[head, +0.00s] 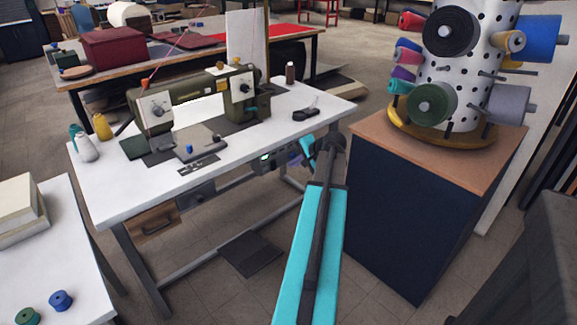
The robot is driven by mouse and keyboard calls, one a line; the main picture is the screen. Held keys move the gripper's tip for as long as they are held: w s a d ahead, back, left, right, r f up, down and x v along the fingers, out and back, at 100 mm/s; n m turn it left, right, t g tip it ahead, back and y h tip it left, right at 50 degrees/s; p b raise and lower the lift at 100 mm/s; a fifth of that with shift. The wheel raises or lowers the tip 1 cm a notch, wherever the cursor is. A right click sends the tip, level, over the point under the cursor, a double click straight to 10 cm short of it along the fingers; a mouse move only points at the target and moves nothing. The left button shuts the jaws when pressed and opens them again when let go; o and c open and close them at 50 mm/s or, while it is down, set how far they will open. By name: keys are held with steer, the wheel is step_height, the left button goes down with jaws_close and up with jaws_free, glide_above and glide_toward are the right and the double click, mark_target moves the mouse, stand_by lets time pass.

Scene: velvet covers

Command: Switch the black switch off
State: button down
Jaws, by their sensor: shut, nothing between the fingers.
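A small dark control box (268,164) hangs under the front edge of the white sewing table (240,165), with a lit green spot on its face. I take it to hold the black switch, but the switch itself is too small to make out. My gripper (291,158) is at the end of my cyan arm, just right of the box under the table edge. It is shut and empty. I cannot tell whether it touches the box. My wrist hides what lies behind it.
An olive sewing machine (190,97) stands on the table. A dark cabinet (425,215) with a spool stand (455,85) is close on my arm's right. A wooden drawer (155,222) and a dark foot pedal (250,254) are below the table.

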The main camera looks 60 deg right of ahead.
steer(key=shift+v, duration=1)
steer(key=shift+f+b, duration=0.45)
steer(key=shift+b, duration=1.05)
steer(key=shift+r+b, duration=0.1)
steer(key=shift+b, duration=0.25)
steer(key=shift+w, duration=0.1)
glide_toward(274, 169)
step_height(274, 169, down, 3)
steer(key=shift+w+d+f+b, duration=0.1)
steer(key=shift+w+d, duration=0.15)
steer(key=shift+w, duration=0.4)
steer(key=shift+w+d+f+b, duration=0.1)
steer(key=shift+w+d+b, duration=0.1)
steer(key=shift+w, duration=0.45)
steer(key=shift+w+d+f+b, duration=0.1)
steer(key=shift+w+d, duration=0.15)
steer(key=shift+w, duration=0.4)
